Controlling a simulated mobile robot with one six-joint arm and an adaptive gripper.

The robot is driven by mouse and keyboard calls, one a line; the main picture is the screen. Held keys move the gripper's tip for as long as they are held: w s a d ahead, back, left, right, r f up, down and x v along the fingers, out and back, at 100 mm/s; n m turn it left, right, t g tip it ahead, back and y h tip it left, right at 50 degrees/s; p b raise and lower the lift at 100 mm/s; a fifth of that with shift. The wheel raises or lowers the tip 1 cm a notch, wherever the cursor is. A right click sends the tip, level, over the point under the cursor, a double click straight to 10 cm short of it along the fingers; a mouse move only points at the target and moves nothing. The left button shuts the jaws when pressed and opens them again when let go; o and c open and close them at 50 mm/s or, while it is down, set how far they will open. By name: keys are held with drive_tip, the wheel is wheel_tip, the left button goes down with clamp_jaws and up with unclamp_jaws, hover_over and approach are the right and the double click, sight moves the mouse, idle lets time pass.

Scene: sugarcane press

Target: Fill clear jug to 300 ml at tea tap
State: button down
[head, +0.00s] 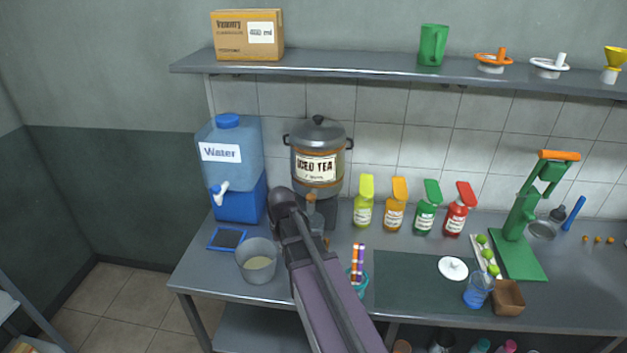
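The iced tea urn (317,148) is a dark metal pot with a lid and an "ICED TEA" label, standing on a grey stand at the back of the counter. My arm (283,208) reaches up to the front of its lower part, where a small brown piece shows, perhaps the tap. My arm hides most of that area, and my gripper's fingers cannot be made out. A clear container (257,262) with pale liquid in it stands left of my arm. A smaller clear bluish jug (478,290) stands at the front right. I cannot tell which is the task's jug.
A blue water dispenser (232,165) stands left of the urn, with a small dark pad (228,238) before it. Several coloured bottles (395,205) line the back. A teal cup (357,281) is close right of my arm. A green press (522,220) stands right.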

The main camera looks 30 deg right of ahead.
sight(312, 197)
drive_tip(key=w+d+r+m+p, duration=0.4)
drive_tip(key=w+d+r+p, duration=1)
drive_tip(key=d+r+p, duration=0.3)
wheel_tip(312, 197, up, 2)
drive_tip(key=shift+r+t, duration=0.1)
drive_tip(key=shift+t, duration=0.2)
drive_tip(key=shift+w, duration=0.1)
drive_tip(key=f+b, duration=0.9)
drive_tip(key=w+f+b, duration=0.1)
drive_tip(key=f+b, duration=0.3)
drive_tip(key=f, duration=0.1)
drive_tip(key=shift+a, duration=0.15)
drive_tip(key=shift+f+b, duration=0.1)
drive_tip(key=shift+b, duration=0.2)
